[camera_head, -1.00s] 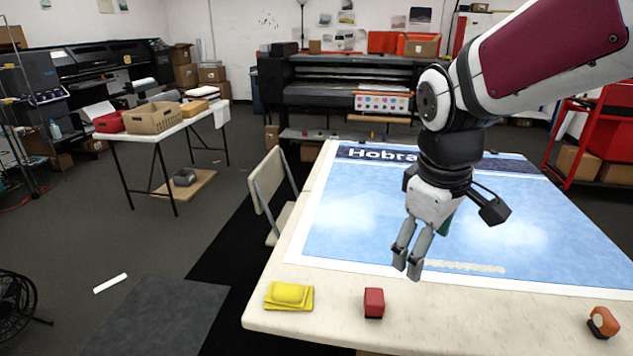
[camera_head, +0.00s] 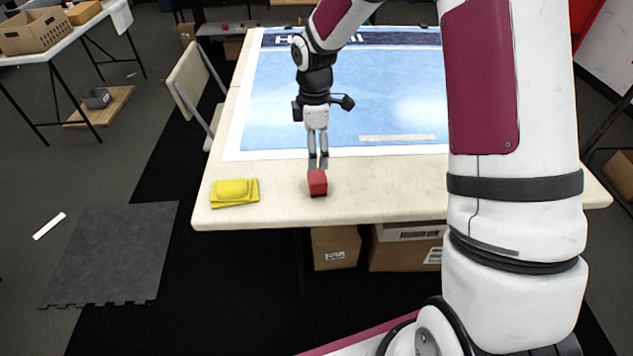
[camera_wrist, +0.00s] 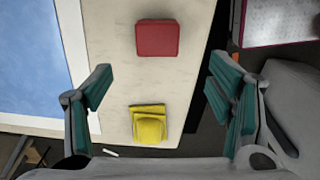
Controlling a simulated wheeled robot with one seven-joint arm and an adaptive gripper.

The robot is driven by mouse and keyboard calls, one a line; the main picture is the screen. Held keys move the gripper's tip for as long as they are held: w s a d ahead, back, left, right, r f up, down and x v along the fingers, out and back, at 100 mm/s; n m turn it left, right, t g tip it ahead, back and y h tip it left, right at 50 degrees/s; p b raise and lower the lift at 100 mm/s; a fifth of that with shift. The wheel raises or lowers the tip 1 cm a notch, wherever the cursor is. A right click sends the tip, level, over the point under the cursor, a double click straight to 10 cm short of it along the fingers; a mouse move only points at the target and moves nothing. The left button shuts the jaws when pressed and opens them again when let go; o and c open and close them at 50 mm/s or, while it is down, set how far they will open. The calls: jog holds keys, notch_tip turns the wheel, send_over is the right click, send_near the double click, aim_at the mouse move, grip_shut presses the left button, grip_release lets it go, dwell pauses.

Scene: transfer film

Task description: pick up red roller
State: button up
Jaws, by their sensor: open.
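The red roller (camera_head: 317,183) looks like a small red block and stands near the front edge of the pale table (camera_head: 380,200). It also shows at the top middle of the wrist view (camera_wrist: 157,38). My gripper (camera_head: 318,164) points down just above and behind it in the head view, and I cannot tell there whether they touch. In the wrist view my gripper (camera_wrist: 160,86) has its teal-padded fingers wide apart, with nothing held between them. The roller lies beyond the fingertips in that view.
A folded yellow cloth (camera_head: 234,191) lies left of the roller, also on the table (camera_wrist: 149,124). A blue printed sheet (camera_head: 270,110) covers the table behind. Cardboard boxes (camera_head: 335,247) stand under the table. A chair (camera_head: 188,85) is at its left.

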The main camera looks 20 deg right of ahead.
aim_at(317, 175)
notch_tip(317, 175, down, 6)
jog(key=shift+r, duration=0.2)
jog(key=shift+w+d+f, duration=0.1)
jog(key=shift+d+f, duration=0.1)
jog(key=shift+f, duration=1.1)
jog(key=shift+d+f, duration=0.15)
jog(key=shift+f, duration=1.15)
jog(key=c, duration=1.3)
